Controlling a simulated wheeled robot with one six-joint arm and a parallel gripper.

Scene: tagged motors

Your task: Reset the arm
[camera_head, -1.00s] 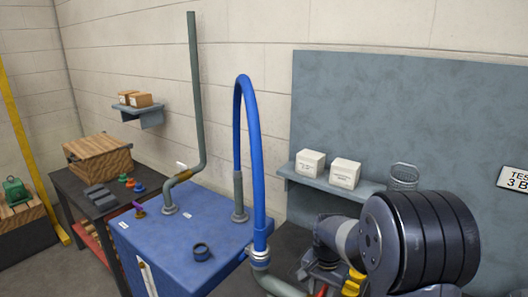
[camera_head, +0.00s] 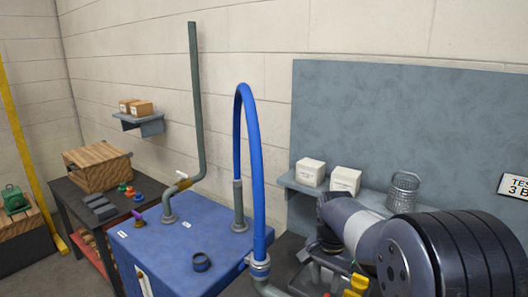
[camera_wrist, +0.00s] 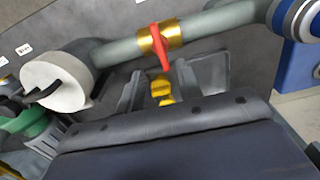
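My arm's large black ringed joint (camera_head: 455,258) fills the lower right of the head view, with a grey link running left from it. In the wrist view my gripper (camera_wrist: 168,82) shows as two grey fingers standing apart beyond its dark, wide body. Nothing is seen clamped between them. A yellow part (camera_wrist: 163,88) shows in the gap, and I cannot tell its distance from the fingers. A red valve handle (camera_wrist: 159,46) on a brass fitting of a grey pipe (camera_wrist: 215,20) lies just beyond. The head view hides most of the gripper behind the arm.
A blue tank (camera_head: 165,245) with a tall grey pipe (camera_head: 196,90) and an arched blue hose (camera_head: 254,150) stands left of my arm. A white cylinder (camera_wrist: 55,85) is left in the wrist view.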

